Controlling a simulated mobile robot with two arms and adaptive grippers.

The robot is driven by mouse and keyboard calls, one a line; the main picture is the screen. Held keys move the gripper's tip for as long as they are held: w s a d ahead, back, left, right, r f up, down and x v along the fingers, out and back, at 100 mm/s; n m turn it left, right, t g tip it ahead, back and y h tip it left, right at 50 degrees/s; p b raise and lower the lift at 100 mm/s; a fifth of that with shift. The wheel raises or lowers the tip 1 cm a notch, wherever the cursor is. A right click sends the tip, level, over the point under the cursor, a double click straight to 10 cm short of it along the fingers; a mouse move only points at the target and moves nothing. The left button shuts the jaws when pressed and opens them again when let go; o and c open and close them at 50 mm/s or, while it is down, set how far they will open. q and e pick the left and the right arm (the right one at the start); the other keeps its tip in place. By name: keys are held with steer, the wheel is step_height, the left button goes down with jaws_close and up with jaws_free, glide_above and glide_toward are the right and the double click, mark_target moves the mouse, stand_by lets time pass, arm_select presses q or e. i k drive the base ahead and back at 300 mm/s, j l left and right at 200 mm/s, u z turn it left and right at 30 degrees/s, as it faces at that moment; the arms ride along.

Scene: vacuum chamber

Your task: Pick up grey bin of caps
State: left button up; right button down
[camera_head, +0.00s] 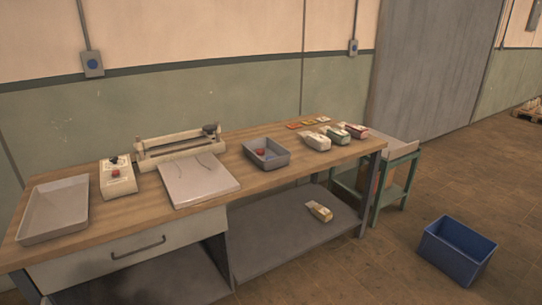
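A small grey bin (280,163) sits on the wooden workbench (245,178), right of its middle. Inside it are small red and blue pieces, too small to make out clearly. A larger, shallow grey tray (38,232) lies at the bench's left end and looks empty. Neither of my grippers shows in the head view.
Between them stand a control box (118,178), a sealer-like device (178,148) and a pale flat plate (196,182). Several bags (317,142) lie right of the small bin. A blue crate (456,250) stands on the open floor at right, near a green-legged side table (398,158).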

mark_target(266, 153)
steer(key=i+l, duration=0.15)
steer(key=i, duration=0.35)
steer(key=i+l+u, duration=0.1)
steer(key=i, duration=0.45)
steer(key=i+l, duration=0.2)
steer(key=i, duration=0.3)
